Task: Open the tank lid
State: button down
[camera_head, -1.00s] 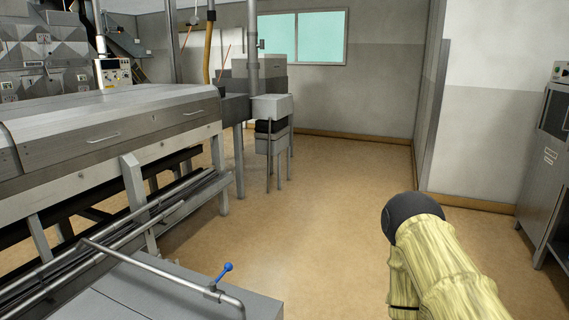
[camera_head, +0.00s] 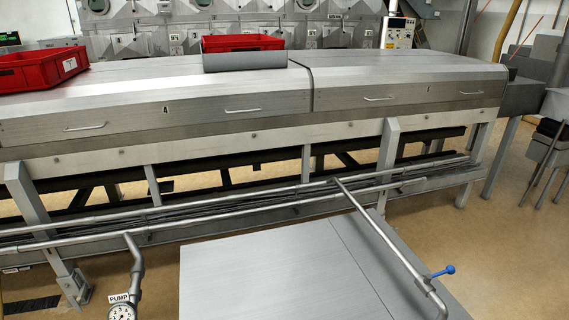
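A flat grey metal top (camera_head: 260,268) lies at the bottom middle, with a seam running across its right part. It looks like the tank's lid, lying flat and shut, but I cannot be sure. A pipe (camera_head: 385,238) with a blue-handled valve (camera_head: 443,271) crosses its right side. Behind it stands a long metal hood (camera_head: 210,115) with closed sloped panels and several thin handles, among them one at the left (camera_head: 85,127) and one at the middle (camera_head: 243,110). My gripper is not in view.
Long pipes (camera_head: 200,222) run along the front of the hood's frame. A pump gauge (camera_head: 122,311) stands at the bottom left. Red crates (camera_head: 40,70) (camera_head: 243,42) sit on top of the hood. Bare floor (camera_head: 510,220) lies to the right.

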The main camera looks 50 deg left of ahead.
aim_at(305, 271)
jog(key=u, duration=0.55)
jog(key=k, duration=0.55)
jog(key=u, duration=1)
